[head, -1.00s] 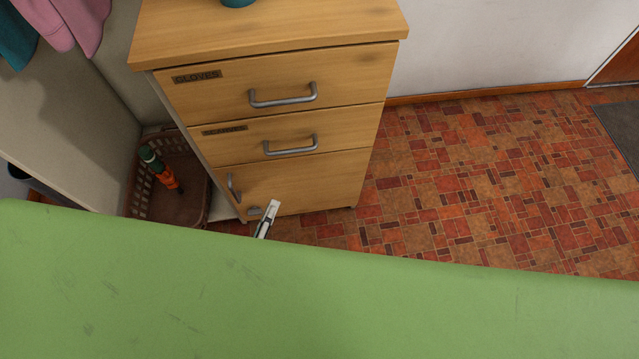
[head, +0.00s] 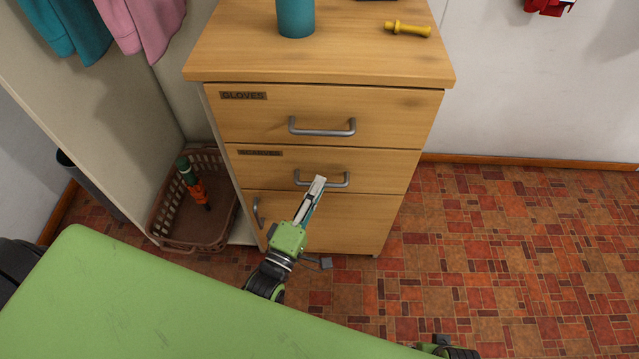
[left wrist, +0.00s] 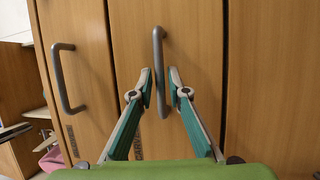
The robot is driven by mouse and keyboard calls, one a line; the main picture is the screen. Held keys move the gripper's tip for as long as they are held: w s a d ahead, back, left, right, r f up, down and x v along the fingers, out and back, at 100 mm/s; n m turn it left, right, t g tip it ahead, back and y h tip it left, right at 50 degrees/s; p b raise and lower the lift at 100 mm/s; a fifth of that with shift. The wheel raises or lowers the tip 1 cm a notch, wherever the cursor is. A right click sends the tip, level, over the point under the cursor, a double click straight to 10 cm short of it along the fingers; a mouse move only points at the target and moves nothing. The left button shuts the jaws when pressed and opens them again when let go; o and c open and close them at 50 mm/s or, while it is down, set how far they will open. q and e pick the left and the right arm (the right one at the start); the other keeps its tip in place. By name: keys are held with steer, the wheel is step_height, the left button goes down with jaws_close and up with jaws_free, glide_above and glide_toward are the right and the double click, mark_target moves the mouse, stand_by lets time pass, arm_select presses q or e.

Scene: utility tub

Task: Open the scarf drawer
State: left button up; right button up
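The scarf drawer (head: 390,170) is the middle front of the wooden cabinet, with a SCARVES label (head: 260,153) at its upper left. It looks closed, flush with its neighbours. Its grey bar handle (head: 335,183) is partly covered by my left gripper (head: 318,180) in the head view. In the left wrist view the handle (left wrist: 160,60) stands upright between the two teal-padded fingers of the left gripper (left wrist: 161,75). A narrow gap shows on each side of the bar, so the fingers are open around its lower part. My right gripper's fingers do not show.
The gloves drawer (head: 395,115) above and a door (head: 350,225) below are closed. A brown basket (head: 165,215) is at the left. Floor on the right is clear.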

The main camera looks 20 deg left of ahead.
arm_select(q)
steer(key=shift+x, duration=0.8)
jaws_close()
steer(key=shift+s, duration=0.1)
